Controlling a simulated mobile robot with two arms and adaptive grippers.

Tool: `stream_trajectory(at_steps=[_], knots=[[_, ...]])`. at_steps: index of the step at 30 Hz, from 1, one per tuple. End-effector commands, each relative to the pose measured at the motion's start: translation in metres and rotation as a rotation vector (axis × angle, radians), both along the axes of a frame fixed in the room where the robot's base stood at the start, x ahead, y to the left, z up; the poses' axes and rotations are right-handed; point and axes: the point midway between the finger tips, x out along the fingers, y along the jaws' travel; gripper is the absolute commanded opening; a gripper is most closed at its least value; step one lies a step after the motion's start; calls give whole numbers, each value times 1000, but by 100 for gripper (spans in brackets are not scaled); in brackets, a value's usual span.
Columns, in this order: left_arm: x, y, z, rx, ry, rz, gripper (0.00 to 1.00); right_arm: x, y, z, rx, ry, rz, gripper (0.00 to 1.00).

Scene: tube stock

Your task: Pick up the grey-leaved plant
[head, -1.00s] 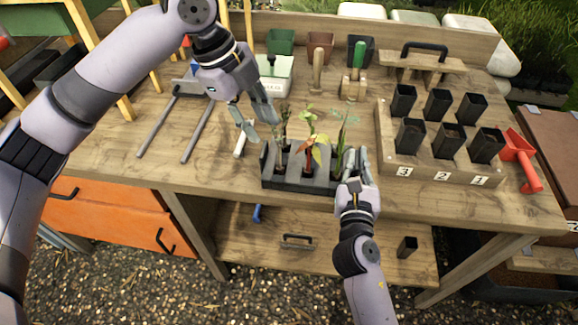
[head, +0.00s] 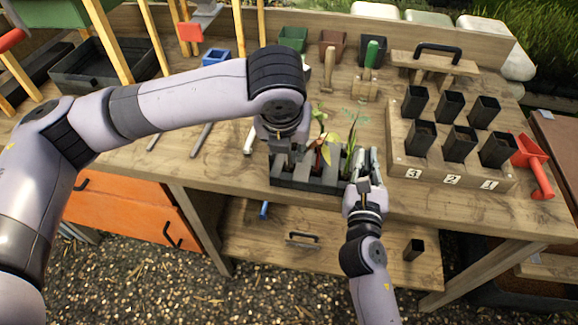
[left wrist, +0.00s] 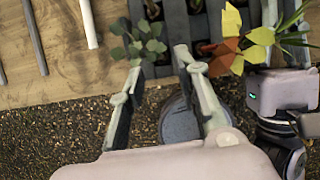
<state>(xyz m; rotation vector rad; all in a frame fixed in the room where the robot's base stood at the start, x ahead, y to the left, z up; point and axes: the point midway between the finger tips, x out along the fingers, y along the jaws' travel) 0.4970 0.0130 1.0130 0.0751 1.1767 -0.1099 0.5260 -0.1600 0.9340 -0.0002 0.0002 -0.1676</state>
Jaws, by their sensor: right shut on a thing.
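The grey-leaved plant (left wrist: 140,40) has dull grey-green leaves and sits at the left of a dark planting tray (head: 318,184). In the head view my left wrist hides most of it. My left gripper (left wrist: 160,60) is open, pointing down at the tray, with its fingertips close to the leaves and the plant roughly between them. In the head view this gripper (head: 287,148) is over the tray's left part. My right gripper (head: 362,170) is at the tray's right end and is shut on it.
A red-and-yellow-leaved plant (head: 325,146) and a spiky green plant (head: 349,158) stand in the same tray. A wooden block holding several black pots (head: 460,143) is to the right. A red scoop (head: 532,160) lies beside it. Grey rods (left wrist: 36,38) lie left of the tray.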

Motion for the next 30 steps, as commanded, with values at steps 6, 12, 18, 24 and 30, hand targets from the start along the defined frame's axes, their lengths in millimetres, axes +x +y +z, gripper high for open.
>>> stream_trajectory(at_steps=[6,12,18,24,30], knots=[[12,0,-22,1,3,2,30,0,0,0,0,0,0,0],[23,-2,-44,0,2,1,30,0,0,0,1,0,0,0],[25,-2,-48,-1,0,1,30,0,0,0,0,0,0,0],[25,-2,-48,-1,0,1,23,0,0,0,0,1,0,0],[25,-2,-47,-2,0,1,10,0,0,0,1,1,0,0]])
